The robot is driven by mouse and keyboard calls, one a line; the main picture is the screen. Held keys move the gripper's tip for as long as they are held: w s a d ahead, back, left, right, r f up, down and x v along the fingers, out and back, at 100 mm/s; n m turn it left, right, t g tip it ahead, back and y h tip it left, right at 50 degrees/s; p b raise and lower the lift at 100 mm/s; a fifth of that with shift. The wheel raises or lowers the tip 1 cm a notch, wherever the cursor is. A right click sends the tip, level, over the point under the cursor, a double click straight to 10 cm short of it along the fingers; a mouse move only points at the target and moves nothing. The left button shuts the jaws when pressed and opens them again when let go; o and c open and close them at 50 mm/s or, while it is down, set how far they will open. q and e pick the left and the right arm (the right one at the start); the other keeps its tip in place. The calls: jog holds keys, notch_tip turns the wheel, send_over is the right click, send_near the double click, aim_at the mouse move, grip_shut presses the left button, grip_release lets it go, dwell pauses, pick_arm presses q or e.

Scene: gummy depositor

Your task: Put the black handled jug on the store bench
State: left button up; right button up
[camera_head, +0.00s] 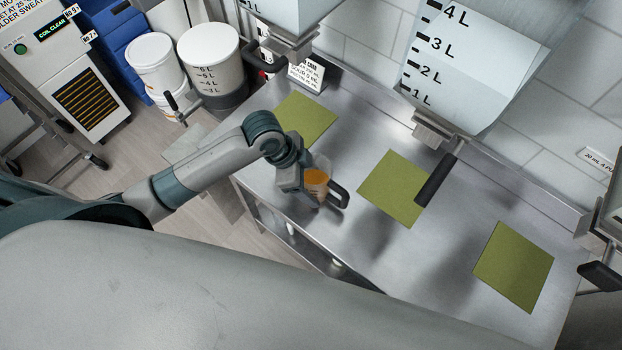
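A small jug with orange contents (316,177) and a black loop handle (339,194) shows over the left part of a steel bench (345,155). The handle points right. My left gripper (303,184) is at the jug's left side, overlapping it in the view. Its fingers are partly hidden, so I cannot tell whether they are closed on the jug, or whether the jug touches the bench. No bench in view is labelled as the store bench. My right gripper is not in view.
Green mats (393,188), (514,266), (305,118) lie on the bench. Clear graduated hoppers (470,60) with black levers (437,178) hang above it. White buckets (155,60) and a cabinet (70,70) stand at the upper left. Bare bench surface lies between the mats.

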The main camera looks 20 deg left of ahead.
pick_arm(q)
jog(key=o, duration=1.5)
jog(key=shift+w+f, duration=0.1)
jog(key=shift+f, duration=0.05)
jog(key=shift+r, duration=0.2)
jog(key=shift+b+v, duration=1.9)
jog(key=shift+v, duration=4.05)
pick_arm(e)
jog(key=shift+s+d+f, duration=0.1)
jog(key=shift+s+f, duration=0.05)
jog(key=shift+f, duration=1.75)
